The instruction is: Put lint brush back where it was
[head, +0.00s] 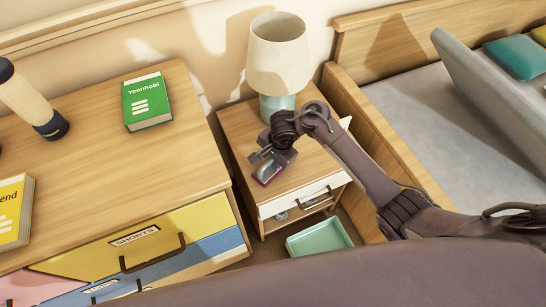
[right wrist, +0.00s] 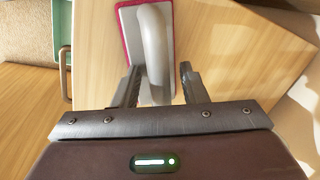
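The lint brush (right wrist: 128,40) has a red-edged pad and a curved grey handle. It appears to lie on the top of the wooden nightstand (head: 238,123). In the head view its reddish edge (head: 267,175) shows near the nightstand's front, partly hidden by my right gripper (head: 268,160). In the right wrist view, my right gripper (right wrist: 160,75) has its fingers apart, one on each side of the handle. A gap shows between the handle and the right-hand finger. The left finger is close to the handle; I cannot tell whether it touches. My left gripper is not in view.
A lamp (head: 278,60) stands at the nightstand's back. A green tray (head: 320,238) is below its front. At left, a dresser (head: 110,190) holds a green book (head: 147,100), a yellow book (head: 12,215) and a cylindrical object (head: 30,100). A bed (head: 440,130) is at right.

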